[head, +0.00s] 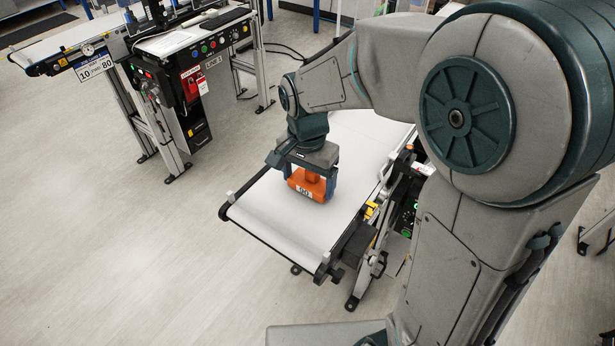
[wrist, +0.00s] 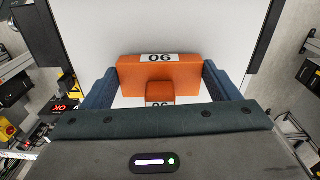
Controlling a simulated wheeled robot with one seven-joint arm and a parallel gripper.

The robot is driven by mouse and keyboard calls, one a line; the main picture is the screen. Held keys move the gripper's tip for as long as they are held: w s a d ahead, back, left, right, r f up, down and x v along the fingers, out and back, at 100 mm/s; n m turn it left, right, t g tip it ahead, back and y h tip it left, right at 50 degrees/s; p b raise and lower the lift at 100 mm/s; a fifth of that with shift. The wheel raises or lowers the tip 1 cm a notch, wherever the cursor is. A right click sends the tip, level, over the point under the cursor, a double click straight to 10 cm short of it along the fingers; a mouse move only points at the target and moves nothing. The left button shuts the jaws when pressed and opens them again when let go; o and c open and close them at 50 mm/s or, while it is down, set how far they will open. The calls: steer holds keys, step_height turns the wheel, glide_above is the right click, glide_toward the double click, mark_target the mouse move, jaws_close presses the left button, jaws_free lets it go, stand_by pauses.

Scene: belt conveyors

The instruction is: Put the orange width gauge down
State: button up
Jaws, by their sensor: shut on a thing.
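The orange width gauge (head: 309,185) is a block with a white label, seen over the near end of the white belt conveyor (head: 275,222). In the wrist view the gauge (wrist: 190,75) has a raised knob in front of a wider bar, with a "90"-like label that reads upside down. My gripper (head: 311,178) points down and is shut on the gauge. Its two blue fingers stand at either side of the gauge in the wrist view. I cannot tell whether the gauge's underside touches the belt.
The belt around the gauge is bare. Black rails edge the belt, and a control box with a green button (head: 408,217) stands at its right side. A second conveyor (head: 62,42) with a control cabinet (head: 190,95) stands at the upper left. The floor between is clear.

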steer(key=shift+f, duration=0.25)
steer(key=shift+f, duration=0.2)
steer(key=o, duration=1)
steer(key=shift+o, duration=0.2)
steer(key=shift+r, duration=0.15)
